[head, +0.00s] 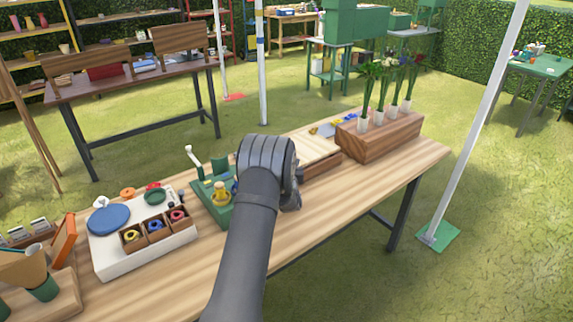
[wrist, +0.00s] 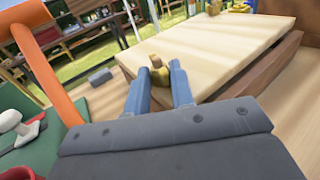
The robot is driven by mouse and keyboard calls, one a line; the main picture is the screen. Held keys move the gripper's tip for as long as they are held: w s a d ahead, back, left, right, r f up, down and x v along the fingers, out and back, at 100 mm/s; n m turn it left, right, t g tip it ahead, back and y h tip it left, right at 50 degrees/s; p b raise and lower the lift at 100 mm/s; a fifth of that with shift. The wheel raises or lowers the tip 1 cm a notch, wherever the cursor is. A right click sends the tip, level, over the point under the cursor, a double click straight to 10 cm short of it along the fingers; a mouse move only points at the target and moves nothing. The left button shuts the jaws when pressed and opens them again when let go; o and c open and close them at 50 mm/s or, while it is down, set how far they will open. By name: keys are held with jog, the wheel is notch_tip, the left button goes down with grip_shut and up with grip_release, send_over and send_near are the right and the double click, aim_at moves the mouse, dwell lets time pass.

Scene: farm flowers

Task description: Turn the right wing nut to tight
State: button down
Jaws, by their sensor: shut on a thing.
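Another brass piece (wrist: 238,6) stands at the board's far edge. In the head view my arm and wrist cover the fingers and the nut; part of the press (head: 312,150) shows just right of the wrist.
An orange handle (wrist: 48,60) rises close at the left in the wrist view, above a green stand (wrist: 70,135). In the head view a wooden block with flower vases (head: 380,138) stands right of the press, and a white tray (head: 145,250) lies left.

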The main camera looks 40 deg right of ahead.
jog(key=shift+s+d+r, duration=0.2)
jog(key=shift+d+r, duration=0.1)
jog(key=shift+d, duration=0.05)
jog(key=c, duration=1.3)
grip_release()
jog(key=shift+o, duration=0.9)
jog(key=shift+a+f, duration=0.15)
notch_tip(320, 180, up, 5)
jog(key=shift+f, duration=0.1)
jog(key=s+d+r, duration=0.3)
jog(key=s+r, duration=0.3)
jog(key=s, duration=0.5)
jog(key=shift+r, duration=0.15)
jog(key=shift+s+d, duration=0.1)
